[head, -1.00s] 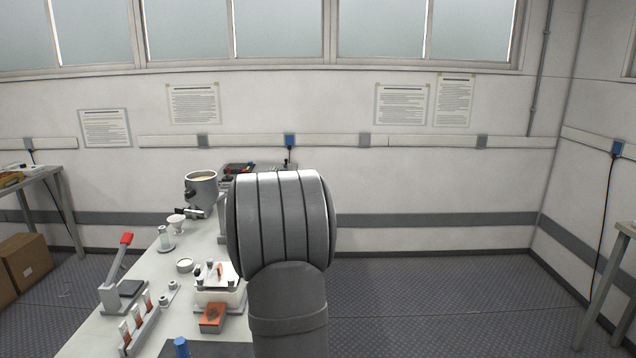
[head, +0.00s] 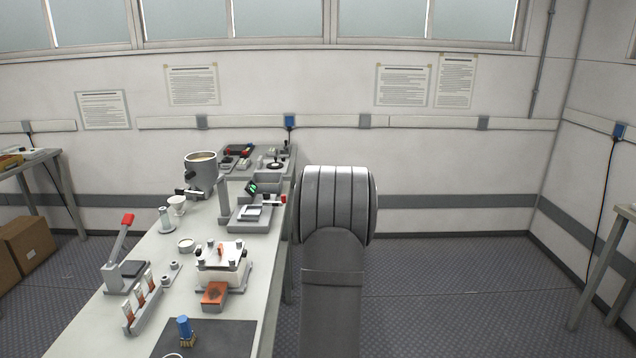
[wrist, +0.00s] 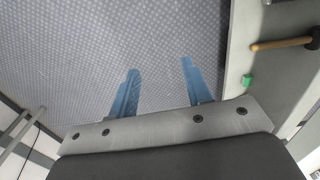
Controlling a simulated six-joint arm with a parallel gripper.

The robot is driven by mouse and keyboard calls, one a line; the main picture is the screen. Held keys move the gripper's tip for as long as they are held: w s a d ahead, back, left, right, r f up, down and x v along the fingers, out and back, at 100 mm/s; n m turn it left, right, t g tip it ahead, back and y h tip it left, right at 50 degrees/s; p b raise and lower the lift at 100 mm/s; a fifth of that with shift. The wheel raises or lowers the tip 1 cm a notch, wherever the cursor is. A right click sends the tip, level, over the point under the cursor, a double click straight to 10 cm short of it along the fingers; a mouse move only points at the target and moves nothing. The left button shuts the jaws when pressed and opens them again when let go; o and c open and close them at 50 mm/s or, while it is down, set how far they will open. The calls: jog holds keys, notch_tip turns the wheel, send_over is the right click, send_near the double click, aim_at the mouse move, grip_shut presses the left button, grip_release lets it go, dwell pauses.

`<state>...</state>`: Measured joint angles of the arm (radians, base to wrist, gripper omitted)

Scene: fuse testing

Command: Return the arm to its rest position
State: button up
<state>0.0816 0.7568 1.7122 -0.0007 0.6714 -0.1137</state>
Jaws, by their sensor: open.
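My gripper (wrist: 158,88) shows in the wrist view as two blue fingers standing well apart. Nothing is between them; only the patterned floor (wrist: 125,35) is behind. In the head view my arm stands just right of the workbench (head: 130,318), and its bulk hides the gripper there.
The bench carries a lever press (head: 121,262), a rack of orange-and-white pieces (head: 141,302), a clamped white block (head: 222,263), a grey pot (head: 201,172) and a blue-topped brush (head: 185,330). A wooden handle (wrist: 280,44) and a green block (wrist: 247,80) show in the wrist view. Floor right of my arm is clear.

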jog(key=shift+s+a+f, duration=0.1)
jog(key=shift+a+f, duration=0.1)
jog(key=shift+a, duration=0.65)
jog(key=shift+s+a+f, duration=0.1)
jog(key=shift+a+f, duration=0.05)
jog(key=shift+a, duration=0.7)
jog(key=shift+d, duration=0.1)
jog(key=w+a+r+n, duration=0.1)
jog(key=a+r+n, duration=0.5)
jog(key=a+r, duration=0.3)
notch_tip(320, 180, up, 4)
jog(key=shift+w+a, duration=0.2)
jog(key=shift+w, duration=0.15)
jog(key=shift+d, duration=0.1)
